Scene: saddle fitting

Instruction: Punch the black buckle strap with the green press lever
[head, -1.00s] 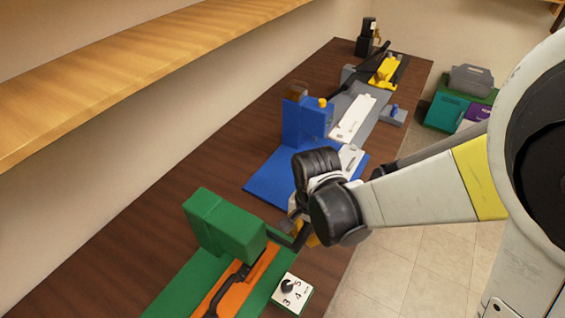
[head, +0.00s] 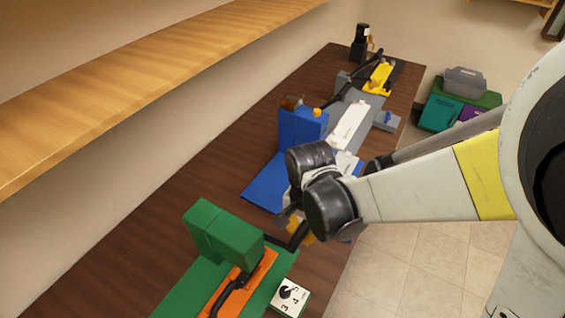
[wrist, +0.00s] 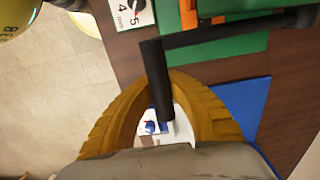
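The green press (head: 222,233) stands on a green base in the lower left of the head view. A black strap (head: 232,292) lies on its orange slide (head: 262,268), partly cut off by the frame's bottom edge. The press's black lever (head: 297,238) sticks out to the right of the press head. My gripper (head: 300,228) is at the lever's outer end. In the wrist view, the lever's black handle (wrist: 157,70) lies between the two yellow fingertips (wrist: 160,82), which close in on both sides of it. The strap's buckle is not clear.
A numbered dial card (head: 290,296) sits beside the green base. A blue station (head: 262,182) stands just behind my gripper, with grey and yellow (head: 380,76) stations farther back. A wooden shelf (head: 130,95) overhangs the left. Bare brown tabletop (head: 140,235) lies left of the press.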

